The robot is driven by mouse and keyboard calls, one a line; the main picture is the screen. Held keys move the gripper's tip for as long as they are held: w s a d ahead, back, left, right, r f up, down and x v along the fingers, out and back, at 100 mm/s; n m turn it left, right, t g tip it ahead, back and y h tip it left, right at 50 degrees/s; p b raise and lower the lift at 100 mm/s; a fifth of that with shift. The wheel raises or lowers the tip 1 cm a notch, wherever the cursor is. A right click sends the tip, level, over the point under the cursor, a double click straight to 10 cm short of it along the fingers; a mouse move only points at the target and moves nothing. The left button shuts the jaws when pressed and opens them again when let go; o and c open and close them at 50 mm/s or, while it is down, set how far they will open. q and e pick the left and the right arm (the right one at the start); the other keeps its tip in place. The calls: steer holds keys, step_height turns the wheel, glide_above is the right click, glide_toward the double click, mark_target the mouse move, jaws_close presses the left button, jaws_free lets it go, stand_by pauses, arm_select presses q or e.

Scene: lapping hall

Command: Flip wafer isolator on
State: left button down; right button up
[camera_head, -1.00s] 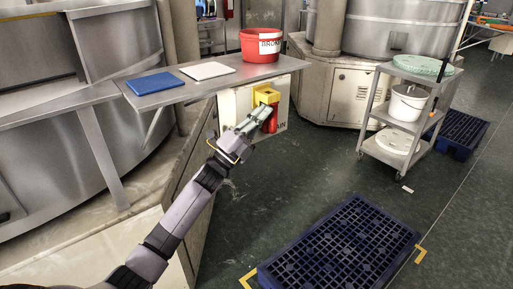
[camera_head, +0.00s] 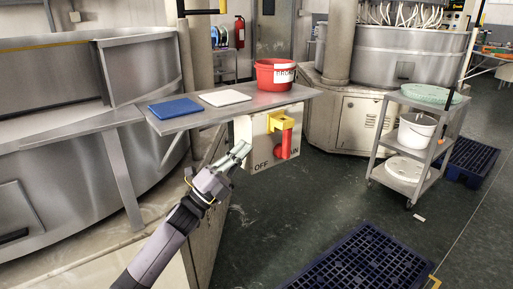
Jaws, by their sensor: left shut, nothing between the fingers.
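The wafer isolator (camera_head: 249,130) is a pale box under the front edge of the steel shelf, with a yellow mount (camera_head: 281,121) and a red handle (camera_head: 284,143). The handle hangs down from the mount. "OFF" reads at the lower left of the face; the lettering at the lower right is partly hidden by the handle's lower end. My left gripper (camera_head: 243,148) is shut and empty, in front of the left part of the face, with a gap between its tips and the handle. My right gripper is not in view.
On the shelf (camera_head: 226,114) lie a blue pad (camera_head: 175,108) and a white pad (camera_head: 224,97), beside a red bucket (camera_head: 274,76). A steel cart (camera_head: 397,180) stands at right. A dark blue pallet (camera_head: 357,262) lies on the floor; floor between is open.

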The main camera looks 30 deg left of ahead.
arm_select(q)
steer(key=shift+s+a, duration=0.25)
steer(key=shift+s, duration=0.35)
steer(key=shift+s+a, duration=0.25)
steer(key=shift+s, duration=0.35)
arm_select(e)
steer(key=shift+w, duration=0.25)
